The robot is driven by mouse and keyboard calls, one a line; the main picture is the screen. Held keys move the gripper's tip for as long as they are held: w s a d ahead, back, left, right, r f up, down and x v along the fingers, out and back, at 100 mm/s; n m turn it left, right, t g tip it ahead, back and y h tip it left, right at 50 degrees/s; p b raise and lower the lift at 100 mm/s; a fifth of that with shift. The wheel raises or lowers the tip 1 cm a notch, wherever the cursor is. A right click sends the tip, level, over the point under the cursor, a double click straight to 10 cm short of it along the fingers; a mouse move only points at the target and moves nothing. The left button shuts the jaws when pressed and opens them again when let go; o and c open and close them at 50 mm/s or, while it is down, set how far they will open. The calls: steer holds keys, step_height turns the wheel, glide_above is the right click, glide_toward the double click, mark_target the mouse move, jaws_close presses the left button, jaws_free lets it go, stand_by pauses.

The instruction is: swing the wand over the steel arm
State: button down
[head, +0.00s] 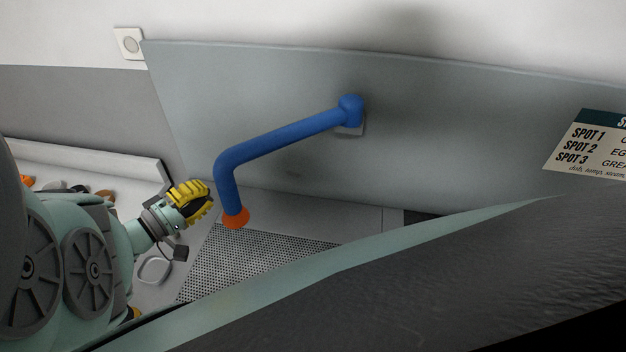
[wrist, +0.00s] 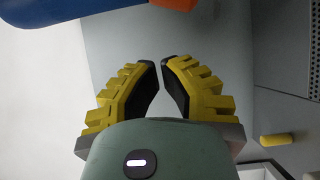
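The wand (head: 278,138) is a bent blue tube with an orange tip (head: 236,218), fixed by a joint to the grey panel, its tip end hanging downward. In the wrist view the blue tube (wrist: 60,9) crosses the top edge, with an orange part beside it. My gripper (head: 207,200) has yellow ridged fingers and is just left of the wand's lower end, apart from it. In the wrist view my gripper (wrist: 160,66) is empty, its fingertips nearly together with a narrow gap. A perforated grey surface (head: 252,262) lies below the tip; I cannot tell whether it is the steel arm.
The grey panel (head: 230,85) stands behind the wand, with a spot sign (head: 588,142) at right. Several small coloured items lie on a pale ledge at left. A small yellow piece (wrist: 277,140) shows below right in the wrist view. A teal-edged dark body fills the lower right foreground.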

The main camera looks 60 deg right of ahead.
steer(key=shift+s+a+f+p, duration=0.1)
steer(key=shift+s+p, duration=1.05)
steer(key=shift+s, duration=0.7)
steer(key=shift+s, duration=0.1)
